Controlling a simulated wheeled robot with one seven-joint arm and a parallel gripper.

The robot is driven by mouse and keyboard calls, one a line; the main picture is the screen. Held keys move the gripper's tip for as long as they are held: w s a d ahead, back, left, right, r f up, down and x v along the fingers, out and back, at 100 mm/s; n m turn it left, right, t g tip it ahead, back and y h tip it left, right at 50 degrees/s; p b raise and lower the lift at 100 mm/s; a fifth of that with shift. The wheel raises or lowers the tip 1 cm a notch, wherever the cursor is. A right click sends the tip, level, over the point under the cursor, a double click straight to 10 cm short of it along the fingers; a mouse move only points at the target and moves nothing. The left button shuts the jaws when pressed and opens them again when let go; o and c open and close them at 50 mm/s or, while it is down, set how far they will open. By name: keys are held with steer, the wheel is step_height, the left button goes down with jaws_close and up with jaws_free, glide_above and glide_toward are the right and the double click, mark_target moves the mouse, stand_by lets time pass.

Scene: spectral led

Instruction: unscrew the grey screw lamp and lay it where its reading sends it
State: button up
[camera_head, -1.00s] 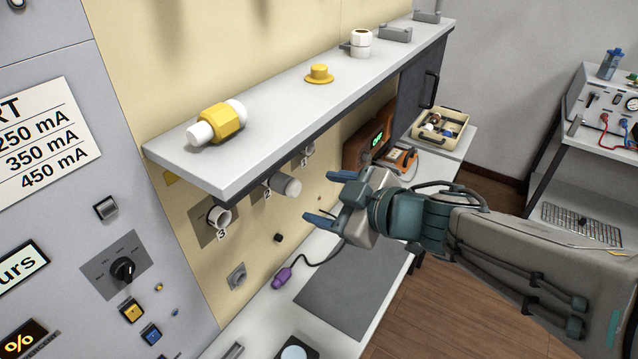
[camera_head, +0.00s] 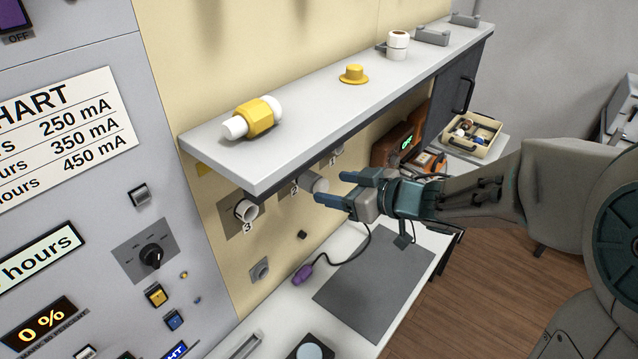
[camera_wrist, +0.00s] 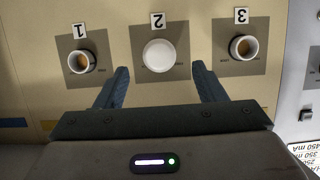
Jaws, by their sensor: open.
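The grey screw lamp (camera_head: 314,182) sits in the socket marked 2 on the cream wall panel, under the shelf. In the wrist view its round pale face (camera_wrist: 159,55) shows end-on, between the sockets marked 1 and 3. My gripper (camera_head: 335,189) is open and empty, its blue fingers pointing at the lamp from the right. In the wrist view the fingertips (camera_wrist: 160,68) lie to either side of the lamp and a little below it in the picture. I cannot tell how much distance is left between fingers and lamp.
Sockets 1 (camera_wrist: 80,62) and 3 (camera_head: 246,210) look empty. The shelf (camera_head: 300,125) overhangs the sockets and carries a yellow-and-white lamp (camera_head: 252,118), a yellow cap (camera_head: 354,74) and a white cylinder (camera_head: 398,45). A grey mat (camera_head: 365,290) lies clear below; a bin (camera_head: 472,135) stands at the back right.

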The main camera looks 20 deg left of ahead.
mark_target(324, 185)
steer(key=x, duration=0.6)
steer(key=shift+w+a+f, duration=0.1)
steer(key=shift+w+a, duration=0.05)
steer(key=shift+a, duration=0.1)
steer(key=c, duration=1.2)
steer(key=shift+o, duration=0.2)
steer(key=shift+f, duration=0.1)
steer(key=shift+n+t+h+b, duration=0.3)
steer(key=shift+n+t+b, duration=0.65)
steer(key=shift+b, duration=1.4)
steer(key=shift+n+b, duration=0.25)
steer(key=shift+b, duration=0.15)
jaws_close()
steer(key=shift+r, duration=0.25)
